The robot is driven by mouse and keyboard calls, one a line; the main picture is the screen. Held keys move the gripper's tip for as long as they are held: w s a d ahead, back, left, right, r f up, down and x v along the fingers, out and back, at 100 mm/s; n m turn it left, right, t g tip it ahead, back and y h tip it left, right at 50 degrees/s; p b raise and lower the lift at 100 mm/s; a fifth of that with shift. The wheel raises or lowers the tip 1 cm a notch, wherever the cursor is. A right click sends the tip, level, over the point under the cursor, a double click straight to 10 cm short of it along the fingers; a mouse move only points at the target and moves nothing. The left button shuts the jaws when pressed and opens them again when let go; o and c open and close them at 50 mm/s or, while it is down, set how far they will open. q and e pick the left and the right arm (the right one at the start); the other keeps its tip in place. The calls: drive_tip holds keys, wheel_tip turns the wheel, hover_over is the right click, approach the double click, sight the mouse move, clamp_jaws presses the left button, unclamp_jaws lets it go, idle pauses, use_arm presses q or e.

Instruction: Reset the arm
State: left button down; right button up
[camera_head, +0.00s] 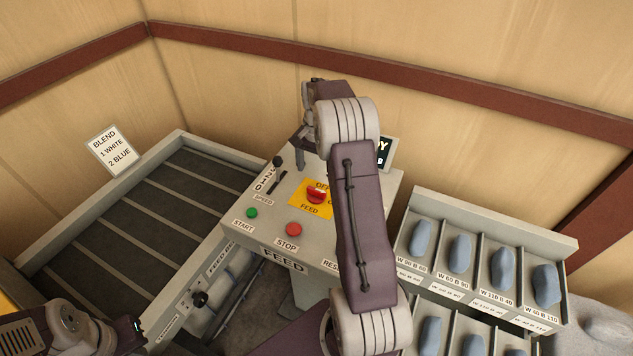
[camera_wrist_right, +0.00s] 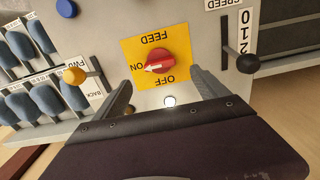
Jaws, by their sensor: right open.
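My right arm reaches up over the machine in the head view. Its gripper (camera_head: 300,150) is above the back left part of the control panel, partly hidden by its own links. In the right wrist view the right gripper (camera_wrist_right: 163,88) is open and empty, its two fingers apart on either side below the red rotary knob (camera_wrist_right: 155,63). The knob sits on a yellow FEED plate (camera_wrist_right: 135,48) marked ON and OFF. The knob also shows in the head view (camera_head: 316,194). Part of my left arm is at the lower left, with no fingers visible.
The panel has a green START button (camera_head: 252,213), a red STOP button (camera_head: 294,229) and a black-knobbed speed lever (camera_wrist_right: 247,63). A yellow-knobbed lever (camera_wrist_right: 77,75) is left in the wrist view. A rack (camera_head: 567,246) of blue-grey pillows stands right; a slatted conveyor (camera_head: 120,220) is left.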

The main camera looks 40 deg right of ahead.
drive_tip(key=shift+r, duration=0.2)
idle(0.4)
drive_tip(key=s+a+n+b, duration=0.4)
drive_tip(key=a+n+b, duration=0.1)
drive_tip(key=a, duration=1.2)
drive_tip(key=s+a+f+n, duration=0.2)
drive_tip(key=s+f+n, duration=0.1)
drive_tip(key=s, duration=0.4)
drive_tip(key=s+a+f+n+t+b, duration=0.1)
drive_tip(key=s+a+f+n, duration=0.1)
drive_tip(key=s+f+n, duration=0.2)
drive_tip(key=s+f, duration=0.1)
drive_tip(key=s, duration=0.2)
drive_tip(key=shift+a+f+n, duration=0.2)
drive_tip(key=shift+f+n, duration=0.1)
drive_tip(key=shift+f, duration=0.1)
